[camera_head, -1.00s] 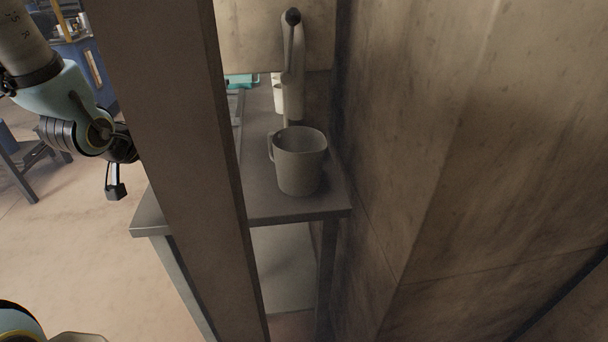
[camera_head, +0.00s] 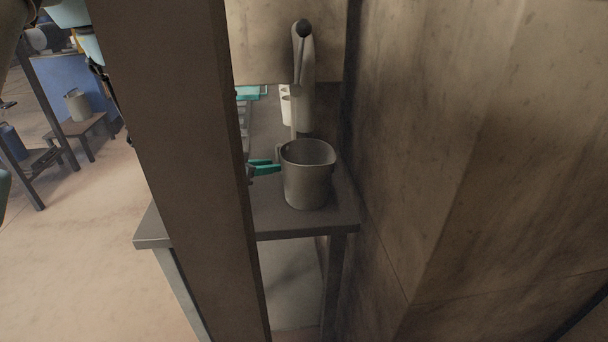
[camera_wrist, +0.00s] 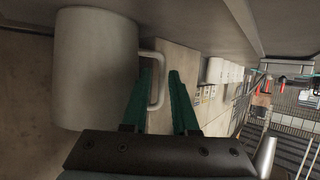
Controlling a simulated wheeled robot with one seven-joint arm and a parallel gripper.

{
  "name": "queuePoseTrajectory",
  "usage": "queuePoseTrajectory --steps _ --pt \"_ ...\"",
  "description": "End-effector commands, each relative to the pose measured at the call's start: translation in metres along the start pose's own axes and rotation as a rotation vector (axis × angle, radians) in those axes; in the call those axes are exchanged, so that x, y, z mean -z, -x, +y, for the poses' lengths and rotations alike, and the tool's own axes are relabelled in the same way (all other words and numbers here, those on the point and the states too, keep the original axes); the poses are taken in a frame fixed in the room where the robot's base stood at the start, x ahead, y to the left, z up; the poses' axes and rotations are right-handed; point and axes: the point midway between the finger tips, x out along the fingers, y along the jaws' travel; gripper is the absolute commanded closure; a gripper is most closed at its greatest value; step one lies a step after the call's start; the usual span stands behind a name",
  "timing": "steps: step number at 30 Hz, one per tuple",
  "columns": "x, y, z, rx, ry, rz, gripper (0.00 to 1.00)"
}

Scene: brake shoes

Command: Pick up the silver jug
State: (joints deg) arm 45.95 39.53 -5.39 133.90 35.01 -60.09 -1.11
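The silver jug (camera_head: 307,185) stands upright on the dark counter near its front right corner, close to the wall. In the wrist view the jug (camera_wrist: 92,70) fills the upper left, with its handle (camera_wrist: 158,88) facing my gripper. My gripper (camera_wrist: 161,72) has teal fingers that are apart, one on each side of the handle's outer bar. I cannot tell whether they touch it. In the head view my gripper (camera_head: 279,167) is just left of the jug, and the post hides the rest of it.
A brown post (camera_head: 180,170) blocks much of the head view. The wall (camera_head: 400,150) rises close to the jug's right. A tall spouted object (camera_head: 304,85) and white cups (camera_head: 286,105) stand behind it. Another jug (camera_head: 77,105) is on a far stool.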

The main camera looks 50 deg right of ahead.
Motion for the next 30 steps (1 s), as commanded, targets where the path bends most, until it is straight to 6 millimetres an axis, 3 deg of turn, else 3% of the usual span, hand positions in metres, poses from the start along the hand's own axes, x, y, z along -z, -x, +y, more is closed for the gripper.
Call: queuePoseTrajectory --steps 9,17,25,30 --pt "-0.001 -0.038 -0.002 0.0 0.0 -0.001 0.73" --pt "-0.003 -0.042 -0.002 0.001 0.0 -0.001 0.73" --pt "-0.003 -0.042 -0.002 0.001 0.0 -0.001 1.0" --pt "-0.003 -0.042 -0.002 0.001 0.0 -0.001 1.0"
